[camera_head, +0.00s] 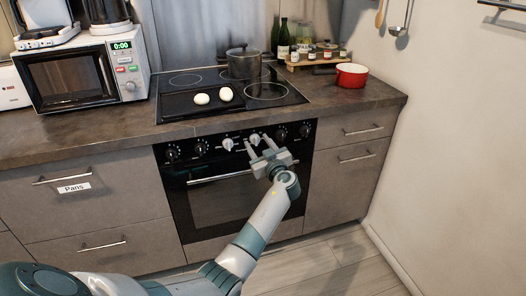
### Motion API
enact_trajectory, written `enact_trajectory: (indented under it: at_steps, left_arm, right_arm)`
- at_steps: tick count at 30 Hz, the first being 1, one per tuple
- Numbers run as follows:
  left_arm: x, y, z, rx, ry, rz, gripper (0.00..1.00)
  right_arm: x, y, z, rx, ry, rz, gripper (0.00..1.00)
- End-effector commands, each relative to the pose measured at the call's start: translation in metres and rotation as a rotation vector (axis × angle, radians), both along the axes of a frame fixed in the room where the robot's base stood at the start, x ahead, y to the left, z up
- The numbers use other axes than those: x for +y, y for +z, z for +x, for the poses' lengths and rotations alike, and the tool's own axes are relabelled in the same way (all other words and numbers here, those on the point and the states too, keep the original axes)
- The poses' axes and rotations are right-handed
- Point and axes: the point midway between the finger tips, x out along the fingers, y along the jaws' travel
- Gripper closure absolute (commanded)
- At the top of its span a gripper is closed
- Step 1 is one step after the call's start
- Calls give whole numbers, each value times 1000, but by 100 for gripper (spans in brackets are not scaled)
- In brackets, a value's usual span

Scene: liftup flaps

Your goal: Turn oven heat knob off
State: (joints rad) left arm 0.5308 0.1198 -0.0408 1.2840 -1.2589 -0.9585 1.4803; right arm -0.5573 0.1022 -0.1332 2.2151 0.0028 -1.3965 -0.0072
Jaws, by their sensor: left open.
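The black oven (222,203) stands under the counter, with a row of several knobs along its top panel. Two knobs near the middle look lighter than the dark outer ones: one left of my gripper (228,144) and one right at its fingertips (255,139). My left gripper (258,143) is open in front of the panel, its fingers pointing at the right one of these lighter knobs. I cannot tell whether the fingers touch it. The knob markings are too small to read. My right gripper is not in view.
The oven handle (215,177) runs just below the knobs, close to my gripper. The cooktop (182,102) above holds a grey pot (244,63) and two white egg-like items (213,96). A microwave (82,72) stands left, a red pan (351,76) right.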

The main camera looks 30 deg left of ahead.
Motion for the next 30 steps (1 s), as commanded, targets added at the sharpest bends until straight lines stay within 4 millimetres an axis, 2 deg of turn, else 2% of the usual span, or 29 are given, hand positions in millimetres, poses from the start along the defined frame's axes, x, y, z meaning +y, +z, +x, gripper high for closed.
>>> enact_trajectory:
  at_steps: [5, 10, 21, 30]
  left_arm:
    - [-8, -1, -5, 0, -1, -1, 53]
    - [-24, -2, -18, 1, -2, -3, 53]
    - [-83, -2, -61, 0, -2, -3, 53]
    - [-124, 0, -92, 0, 0, -3, 53]
  right_arm:
    - [0, 0, 0, 1, 0, 0, 100]
    - [0, 3, 0, 1, 0, 0, 100]
    - [2, 20, -7, -11, 0, 6, 100]
    - [14, 18, 1, -62, 14, 37, 100]
